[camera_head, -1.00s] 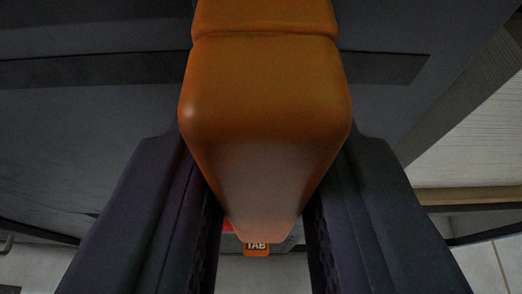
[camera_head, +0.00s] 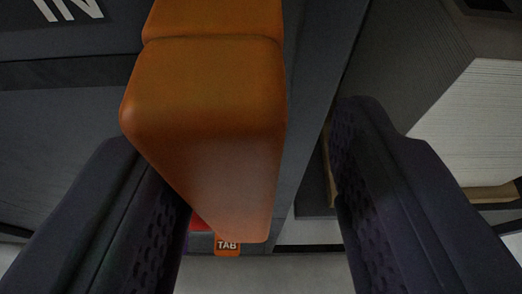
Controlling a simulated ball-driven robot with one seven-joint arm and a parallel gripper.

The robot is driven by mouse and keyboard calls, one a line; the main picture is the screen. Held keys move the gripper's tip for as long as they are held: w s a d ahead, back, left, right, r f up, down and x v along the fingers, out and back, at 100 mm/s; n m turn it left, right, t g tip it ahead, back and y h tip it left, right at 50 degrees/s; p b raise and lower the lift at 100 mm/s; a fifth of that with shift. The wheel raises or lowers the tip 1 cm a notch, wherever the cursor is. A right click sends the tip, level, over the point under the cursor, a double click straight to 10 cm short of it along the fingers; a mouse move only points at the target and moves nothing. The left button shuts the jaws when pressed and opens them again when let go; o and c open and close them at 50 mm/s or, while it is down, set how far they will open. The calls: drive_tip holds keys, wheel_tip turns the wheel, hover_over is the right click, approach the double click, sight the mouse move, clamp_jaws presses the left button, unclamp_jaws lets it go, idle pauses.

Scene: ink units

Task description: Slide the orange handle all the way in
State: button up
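The orange handle (camera_head: 208,110) is a thick rounded block left of centre in the head view, running up out of the top edge. My gripper (camera_head: 258,225) is open around it. The left finger lies close against the handle's left side; I cannot tell whether it touches. The right finger stands clear of the handle, with a wide gap between them. The dark unit (camera_head: 70,130) behind the handle carries white letters "IN" at the upper left.
A white ribbed block, like a stack of paper (camera_head: 480,130), lies at the right beyond a grey panel. A pale floor shows at the bottom.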

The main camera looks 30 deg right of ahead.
drive_tip(key=shift+a, duration=0.1)
drive_tip(key=p+v, duration=0.2)
drive_tip(key=v, duration=0.4)
drive_tip(key=shift+s+a+r, duration=0.1)
drive_tip(key=shift+s+r, duration=0.15)
drive_tip(key=shift+s, duration=0.05)
drive_tip(key=shift+s+a+r+p, duration=0.1)
drive_tip(key=shift+s+a+p, duration=0.15)
drive_tip(key=shift+s+p, duration=0.1)
